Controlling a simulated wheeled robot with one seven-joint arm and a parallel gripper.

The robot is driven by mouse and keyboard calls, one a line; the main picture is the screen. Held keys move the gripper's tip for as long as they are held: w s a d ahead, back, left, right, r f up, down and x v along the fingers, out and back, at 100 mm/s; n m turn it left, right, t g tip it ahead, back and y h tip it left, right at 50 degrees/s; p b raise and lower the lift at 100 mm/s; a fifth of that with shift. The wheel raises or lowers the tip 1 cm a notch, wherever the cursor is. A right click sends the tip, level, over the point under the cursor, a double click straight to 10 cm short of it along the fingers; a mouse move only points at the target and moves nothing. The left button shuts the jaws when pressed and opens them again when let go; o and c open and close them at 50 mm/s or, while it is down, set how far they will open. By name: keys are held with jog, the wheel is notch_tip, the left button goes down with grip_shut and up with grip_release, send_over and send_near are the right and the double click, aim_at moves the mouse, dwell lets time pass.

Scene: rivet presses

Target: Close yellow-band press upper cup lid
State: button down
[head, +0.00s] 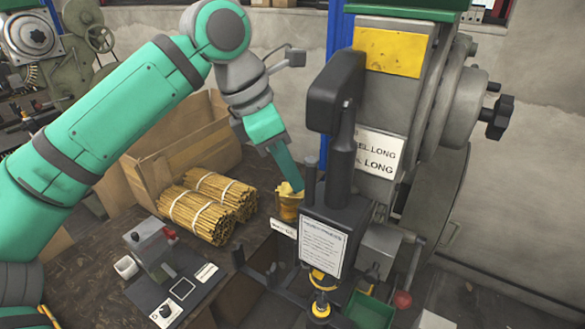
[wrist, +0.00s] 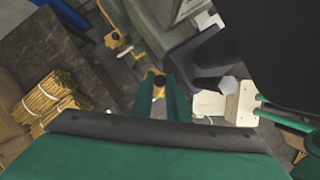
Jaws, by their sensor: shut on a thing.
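The press (head: 385,95) with a yellow plate (head: 390,52) stands in the middle right of the head view. A brass-coloured cup (head: 289,209) sits at its left side, beside the dark press head. My gripper (head: 289,183) reaches down to the top of this cup from the upper left. In the wrist view its two green fingers (wrist: 166,92) close around a small piece with a dark knob (wrist: 159,80) and a yellowish part below. This looks like the cup lid's knob. The fingers hide much of the lid, and I cannot tell its angle.
Two bundles of brass rods (head: 198,217) lie on the dark bench left of the cup, before a wooden crate (head: 160,150). A small device on a black base (head: 160,262) stands nearer. A green bin (head: 370,312) is below.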

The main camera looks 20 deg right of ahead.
jog(key=m, duration=0.1)
jog(key=m+g, duration=0.1)
jog(key=m, duration=0.1)
jog(key=a+m, duration=0.1)
jog(key=shift+s+m+g+y, duration=0.3)
jog(key=shift+m+g, duration=0.1)
jog(key=shift+a, duration=0.1)
dwell(0.4)
jog(key=c, duration=1.7)
grip_release()
jog(key=v, duration=1)
jog(key=shift+r, duration=0.4)
